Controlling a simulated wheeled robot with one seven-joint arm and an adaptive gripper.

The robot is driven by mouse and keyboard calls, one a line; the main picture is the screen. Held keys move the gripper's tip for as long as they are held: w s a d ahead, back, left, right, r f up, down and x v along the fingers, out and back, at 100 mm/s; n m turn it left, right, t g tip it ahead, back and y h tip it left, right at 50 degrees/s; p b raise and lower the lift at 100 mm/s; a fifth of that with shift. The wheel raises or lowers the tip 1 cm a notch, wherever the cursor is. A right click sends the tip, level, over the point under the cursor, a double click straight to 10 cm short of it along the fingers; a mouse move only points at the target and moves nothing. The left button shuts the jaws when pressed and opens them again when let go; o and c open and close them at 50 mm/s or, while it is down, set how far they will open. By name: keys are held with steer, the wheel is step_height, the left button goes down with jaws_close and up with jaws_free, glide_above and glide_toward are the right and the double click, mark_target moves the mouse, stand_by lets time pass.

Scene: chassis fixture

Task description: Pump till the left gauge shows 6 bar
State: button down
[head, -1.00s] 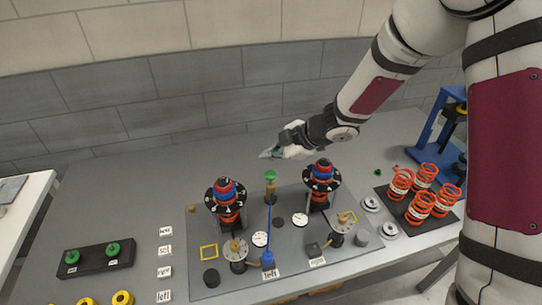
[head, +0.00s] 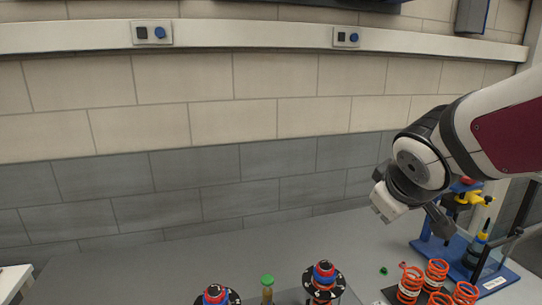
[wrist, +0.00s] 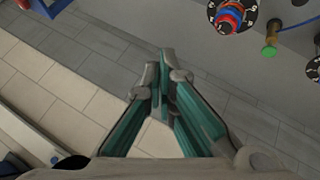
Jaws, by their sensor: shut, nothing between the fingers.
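The green-topped brass post (head: 267,287) stands at the bottom edge of the head view, between two black dial units with red and blue rings, the left one (head: 217,296) and the right one (head: 323,282). In the wrist view the post's green top (wrist: 268,52) is at the upper right, with a thin blue line running from the post. No gauge face can be read; the left gauge is out of view. My gripper (wrist: 163,62) is shut and empty, its fingertips together, apart from the post. In the head view it is up at the right, partly hidden by my wrist.
Orange springs (head: 437,274) stand at the lower right, with a blue press-like stand (head: 458,252) behind them. A small green piece (head: 383,270) lies on the grey bench (head: 200,255). The tiled wall (head: 230,120) rises behind, carrying a ledge. The bench's left rear is clear.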

steer(key=s+a+m+g+y, duration=0.2)
steer(key=s+m, duration=0.3)
steer(key=s, duration=1.2)
steer(key=shift+s+f+m+g+b, duration=0.35)
steer(key=shift+s+f+m+g, duration=0.05)
steer(key=shift+a, duration=0.1)
